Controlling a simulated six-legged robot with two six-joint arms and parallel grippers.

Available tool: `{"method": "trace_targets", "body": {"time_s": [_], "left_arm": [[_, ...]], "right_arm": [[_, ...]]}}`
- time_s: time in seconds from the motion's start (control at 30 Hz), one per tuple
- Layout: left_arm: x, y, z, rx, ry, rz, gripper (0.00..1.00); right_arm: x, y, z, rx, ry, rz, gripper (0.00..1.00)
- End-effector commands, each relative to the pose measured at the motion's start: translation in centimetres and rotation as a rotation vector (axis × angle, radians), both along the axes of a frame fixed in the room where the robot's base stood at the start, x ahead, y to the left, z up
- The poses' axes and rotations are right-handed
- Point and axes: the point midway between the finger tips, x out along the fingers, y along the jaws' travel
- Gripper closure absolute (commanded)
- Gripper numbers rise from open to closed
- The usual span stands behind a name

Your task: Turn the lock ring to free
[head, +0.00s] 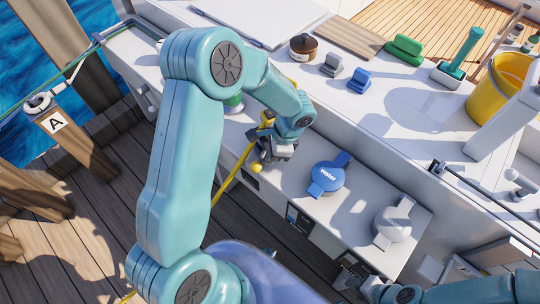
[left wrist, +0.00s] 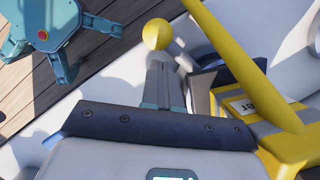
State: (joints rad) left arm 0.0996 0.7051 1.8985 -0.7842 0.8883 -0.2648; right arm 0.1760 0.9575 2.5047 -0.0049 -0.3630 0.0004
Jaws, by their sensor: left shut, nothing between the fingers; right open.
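My left gripper (head: 268,152) is over the white deck, beside a yellow fitting with a long yellow bar (head: 231,178) and a yellow ball (head: 257,168). In the left wrist view its fingers (left wrist: 163,82) are together and empty, just below the yellow ball (left wrist: 157,34). The yellow bar (left wrist: 243,65) crosses to their right, over a yellow body (left wrist: 285,148) with a partly covered label. I cannot tell for certain which part is the lock ring; my arm hides much of the fitting in the head view. My right gripper (head: 362,286) is open at the bottom, partly cut off.
A blue cap (head: 327,177) marked Water and a grey-white cap (head: 393,223) sit to the right on the deck. On the raised ledge are a brown jar (head: 303,47), small grey and blue blocks, a green block and a yellow bucket (head: 500,85). A wooden dock lies left.

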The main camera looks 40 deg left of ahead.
Motion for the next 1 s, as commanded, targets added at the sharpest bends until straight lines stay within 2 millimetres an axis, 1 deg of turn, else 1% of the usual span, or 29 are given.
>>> {"method": "trace_targets", "body": {"time_s": [0.13,0.4,0.53,0.67,1.0], "left_arm": [[0.4,-0.4,0.0,0.000,0.000,-0.001,1.00],[0.4,-0.5,0.0,0.000,0.000,0.000,1.00],[0.6,-0.6,0.8,0.000,-0.003,0.001,1.00],[1.1,-1.1,3.0,-0.001,-0.006,0.000,1.00],[2.8,-2.9,10.9,-0.002,-0.004,-0.001,1.00]], "right_arm": [[0.0,0.0,0.0,0.000,0.000,0.000,0.57],[0.0,0.0,0.0,0.000,0.000,0.000,0.57],[0.0,0.0,0.1,0.000,0.000,0.000,0.57],[0.0,0.0,0.4,0.000,0.000,0.000,0.57],[0.0,0.0,1.1,0.000,0.000,0.000,0.57]]}}
